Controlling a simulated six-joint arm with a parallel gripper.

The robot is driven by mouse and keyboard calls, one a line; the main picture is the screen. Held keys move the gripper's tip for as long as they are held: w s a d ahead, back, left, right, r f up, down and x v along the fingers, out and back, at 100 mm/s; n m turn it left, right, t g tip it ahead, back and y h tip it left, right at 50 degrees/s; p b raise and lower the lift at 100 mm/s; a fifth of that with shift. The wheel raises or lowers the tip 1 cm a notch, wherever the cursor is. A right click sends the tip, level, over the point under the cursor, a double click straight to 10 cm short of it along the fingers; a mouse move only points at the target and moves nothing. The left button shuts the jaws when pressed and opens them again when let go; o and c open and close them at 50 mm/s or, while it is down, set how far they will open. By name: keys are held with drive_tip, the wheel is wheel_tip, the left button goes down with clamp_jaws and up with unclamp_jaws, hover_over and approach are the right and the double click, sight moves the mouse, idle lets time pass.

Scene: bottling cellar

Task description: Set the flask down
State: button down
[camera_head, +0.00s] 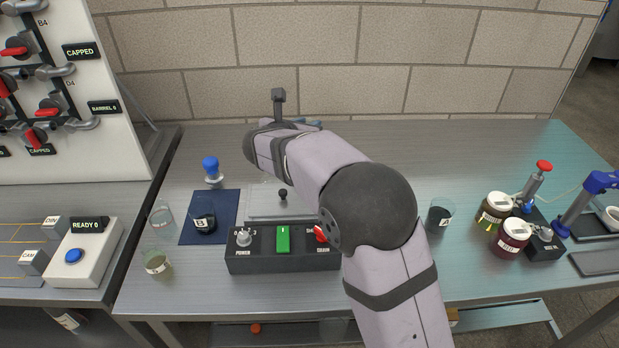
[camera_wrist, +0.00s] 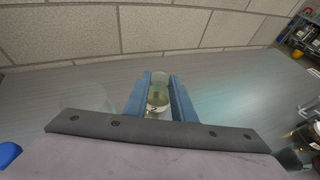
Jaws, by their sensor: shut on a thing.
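In the wrist view, a clear glass flask (camera_wrist: 158,98) with pale yellowish liquid and a partly hidden label sits between the two blue fingers of my gripper (camera_wrist: 160,88). The gripper is shut on it. The grey bench (camera_wrist: 230,85) shows around the flask, but I cannot tell whether its base touches the surface. In the head view, my own arm hides the flask and most of my gripper; only a bit of blue finger (camera_head: 308,122) shows near the back of the bench.
A black console (camera_head: 283,262) stands at the front. A dark-blue mat (camera_head: 226,205) carries beaker B (camera_head: 204,224); two glass beakers (camera_head: 158,265) stand left. Beaker A (camera_head: 440,219) and two jars (camera_head: 511,238) stand right. The brick wall (camera_head: 400,45) borders the back. Bench is clear at back right.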

drive_tip(key=shift+f+b, duration=0.3)
drive_tip(key=shift+f, duration=4.7)
drive_tip(key=shift+f+b, duration=0.35)
drive_tip(key=shift+b, duration=0.05)
drive_tip(key=c, duration=1.5)
unclamp_jaws()
drive_tip(key=shift+f, duration=0.1)
drive_tip(key=shift+r+p, duration=0.4)
drive_tip(key=shift+s+a+r, duration=0.1)
drive_tip(key=shift+s+a, duration=0.05)
drive_tip(key=shift+a, duration=0.05)
drive_tip(key=b+v, duration=0.1)
drive_tip(key=v, duration=1)
drive_tip(key=shift+s+r+b, duration=0.2)
drive_tip(key=shift+s+b, duration=0.1)
drive_tip(key=shift+b, duration=0.1)
